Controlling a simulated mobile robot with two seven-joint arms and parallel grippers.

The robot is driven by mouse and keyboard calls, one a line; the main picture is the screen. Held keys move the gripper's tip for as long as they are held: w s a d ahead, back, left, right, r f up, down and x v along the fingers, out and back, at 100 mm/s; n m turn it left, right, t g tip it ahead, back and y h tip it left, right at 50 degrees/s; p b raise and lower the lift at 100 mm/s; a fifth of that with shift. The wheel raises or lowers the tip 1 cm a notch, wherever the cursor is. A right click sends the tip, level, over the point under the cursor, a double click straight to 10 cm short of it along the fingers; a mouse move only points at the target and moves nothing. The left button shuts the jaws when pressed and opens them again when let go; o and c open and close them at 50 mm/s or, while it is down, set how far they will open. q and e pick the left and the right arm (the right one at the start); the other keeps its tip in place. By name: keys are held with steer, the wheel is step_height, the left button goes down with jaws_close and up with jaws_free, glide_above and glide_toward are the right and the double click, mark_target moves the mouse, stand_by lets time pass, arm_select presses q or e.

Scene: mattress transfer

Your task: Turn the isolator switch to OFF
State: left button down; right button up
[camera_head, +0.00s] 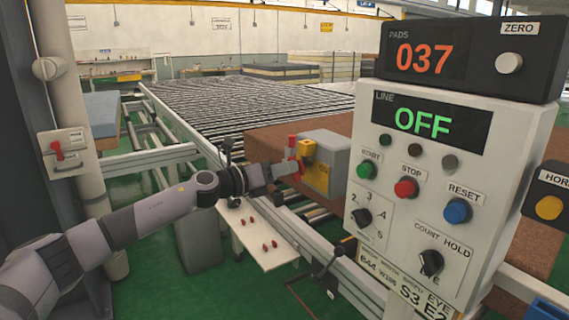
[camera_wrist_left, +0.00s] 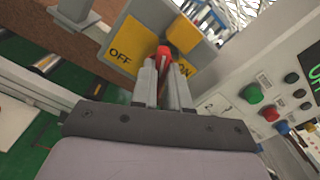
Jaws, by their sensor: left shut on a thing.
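The isolator switch is a grey box (camera_head: 332,150) with a yellow plate (camera_head: 321,178) and a red handle (camera_head: 293,147). In the left wrist view the yellow plate (camera_wrist_left: 135,48) carries the word OFF on the left and ON on the right, the latter partly covered by a finger. My left gripper (camera_head: 288,169) is at the front of the plate. In the left wrist view its fingers (camera_wrist_left: 162,68) are shut on the red handle (camera_wrist_left: 183,33), which stands between the two words. The fingers hide part of the handle, so its exact angle is hard to tell. My right gripper is not in view.
A control box (camera_head: 440,190) stands close on the right, its line display reading OFF. A pad counter (camera_head: 465,62) above reads 037. A roller conveyor (camera_head: 250,105) lies behind. A small white shelf (camera_head: 262,240) with red pieces is below my arm. A red lever (camera_head: 57,150) is on the left post.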

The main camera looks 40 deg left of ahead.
arm_select(q)
steer(key=n, duration=1.2)
steer(key=shift+w+a+f, duration=0.1)
steer(key=shift+a+f, duration=0.1)
steer(key=shift+f, duration=0.05)
steer(key=shift+n, duration=0.3)
steer(key=c, duration=1.1)
jaws_free()
